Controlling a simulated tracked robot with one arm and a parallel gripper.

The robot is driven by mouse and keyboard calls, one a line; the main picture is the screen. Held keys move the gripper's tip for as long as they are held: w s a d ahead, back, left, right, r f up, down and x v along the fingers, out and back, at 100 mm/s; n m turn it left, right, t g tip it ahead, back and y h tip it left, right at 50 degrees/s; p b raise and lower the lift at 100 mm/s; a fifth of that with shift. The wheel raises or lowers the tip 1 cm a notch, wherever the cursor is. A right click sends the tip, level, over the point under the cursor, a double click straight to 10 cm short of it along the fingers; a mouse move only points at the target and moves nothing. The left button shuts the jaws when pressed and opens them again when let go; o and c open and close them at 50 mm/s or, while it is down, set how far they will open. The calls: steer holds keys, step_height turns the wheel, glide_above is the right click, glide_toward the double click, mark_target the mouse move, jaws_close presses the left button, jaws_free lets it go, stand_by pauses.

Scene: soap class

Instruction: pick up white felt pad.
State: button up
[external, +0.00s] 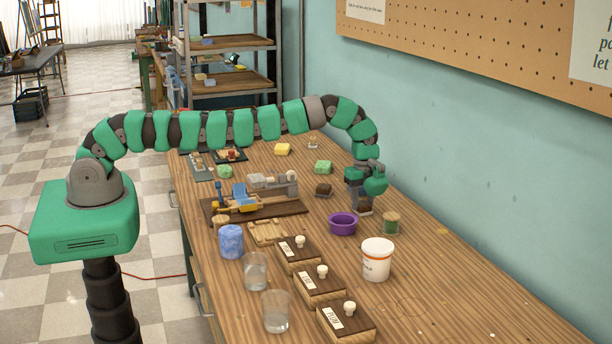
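My gripper (363,208) points down at the tabletop toward the right side of the wooden bench (430,290), just behind a purple bowl (342,224). Its fingertips are close to the bench surface, with something small and brown between or just behind them. At this size I cannot tell whether the fingers are open or shut, or whether they hold anything. I cannot make out a white felt pad for certain; it may be hidden by the gripper or too small to tell.
A green jar (391,225) and a white tub (376,261) stand right of and in front of the bowl. Boxes with white knobs (318,284), glass beakers (276,312) and a blue cylinder (231,241) fill the front left. A brown block (324,190) lies left of my gripper.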

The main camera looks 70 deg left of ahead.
mark_target(361, 203)
steer(key=shift+r, duration=0.1)
steer(key=shift+r+p, duration=1.7)
steer(key=shift+r, duration=0.1)
steer(key=shift+s+d+f+b, duration=0.1)
steer(key=shift+f+b, duration=0.2)
steer(key=shift+b, duration=0.95)
steer(key=shift+b, duration=0.45)
steer(key=b, duration=0.3)
steer(key=shift+s+b, duration=0.3)
